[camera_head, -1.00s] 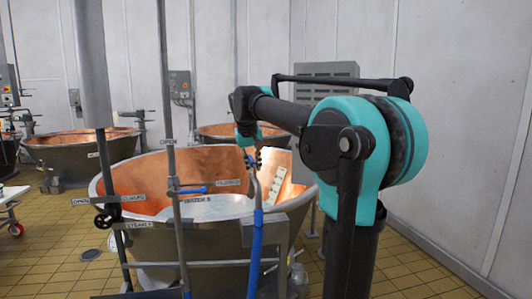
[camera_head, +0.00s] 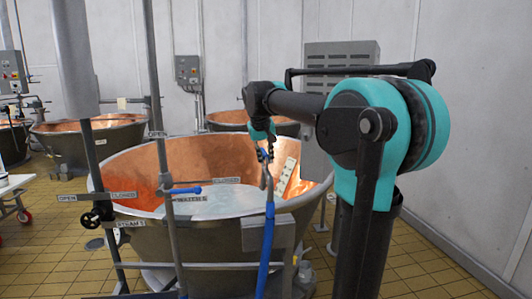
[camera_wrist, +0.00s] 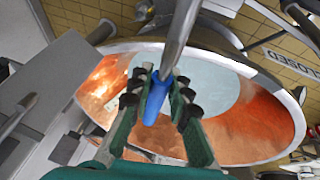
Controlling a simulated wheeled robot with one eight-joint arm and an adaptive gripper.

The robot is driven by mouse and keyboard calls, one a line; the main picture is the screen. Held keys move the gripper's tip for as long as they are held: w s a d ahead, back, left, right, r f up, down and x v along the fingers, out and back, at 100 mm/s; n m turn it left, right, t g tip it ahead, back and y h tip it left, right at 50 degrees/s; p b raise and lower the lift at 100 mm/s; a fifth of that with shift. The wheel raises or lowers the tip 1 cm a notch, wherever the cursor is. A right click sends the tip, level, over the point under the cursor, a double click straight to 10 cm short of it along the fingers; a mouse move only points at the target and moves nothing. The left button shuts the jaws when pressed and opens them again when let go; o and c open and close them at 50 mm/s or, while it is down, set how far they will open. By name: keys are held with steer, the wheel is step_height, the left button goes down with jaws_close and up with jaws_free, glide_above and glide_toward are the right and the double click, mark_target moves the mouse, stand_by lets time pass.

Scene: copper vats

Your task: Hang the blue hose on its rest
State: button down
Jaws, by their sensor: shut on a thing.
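The blue hose (camera_head: 267,245) hangs down below my gripper (camera_head: 265,150), in front of the near copper vat's rim. A grey metal pipe tops the hose in the head view. In the wrist view my gripper (camera_wrist: 160,92) is shut on the blue part of the hose (camera_wrist: 157,98), with the metal pipe (camera_wrist: 181,35) running up and away from it. The lower end of the hose is out of view. I cannot clearly make out its rest; a grey bracket or box (camera_head: 283,233) sits on the vat's near side close to the hose.
The near copper vat (camera_head: 140,168) holds pale liquid. Upright posts with a blue-handled valve (camera_head: 187,190) and a black handwheel (camera_head: 94,218) stand at its front left. More vats (camera_head: 85,138) stand behind. Tiled floor (camera_head: 425,262) is clear at the right, beside the wall.

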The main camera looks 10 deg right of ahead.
steer(key=shift+f, duration=8.6)
steer(key=c, duration=1.3)
jaws_free()
steer(key=shift+c, duration=0.2)
steer(key=v, duration=1.1)
steer(key=s+d+f+y, duration=0.1)
steer(key=s+d+f, duration=0.1)
steer(key=s+f, duration=1.1)
steer(key=s+d+f+y, duration=0.1)
steer(key=s+d+f, duration=0.2)
steer(key=s+f, duration=1)
steer(key=shift+s, duration=0.1)
